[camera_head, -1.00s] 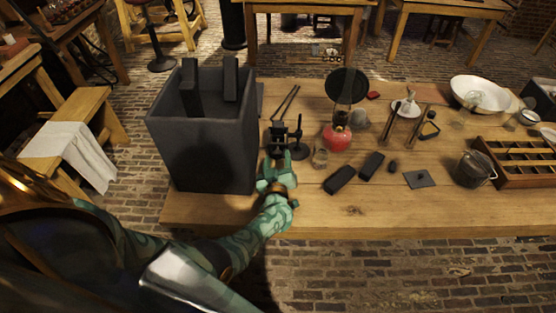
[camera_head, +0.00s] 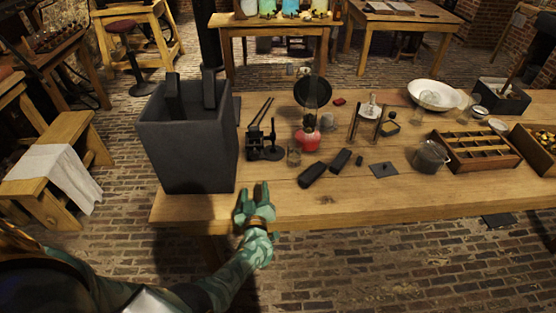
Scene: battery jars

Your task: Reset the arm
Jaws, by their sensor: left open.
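My left gripper (camera_head: 253,194) is green with a bronze band at the wrist. It is open and empty, and it shows over the front edge of the wooden table (camera_head: 370,201). The large dark grey jar (camera_head: 187,154) stands at the table's left end, up and to the left of the gripper. Two dark plates (camera_head: 209,88) stick up out of its top. A small black clamp-like device (camera_head: 262,146) stands on the table beyond the gripper, apart from it. My right gripper is not in view.
Two dark blocks (camera_head: 312,175) lie right of the gripper. A red burner (camera_head: 307,139), a small glass (camera_head: 294,156), a dark pot (camera_head: 431,157) and a divided wooden tray (camera_head: 476,158) stand farther right. A white bowl (camera_head: 434,95) is at the back. The table's front strip is clear.

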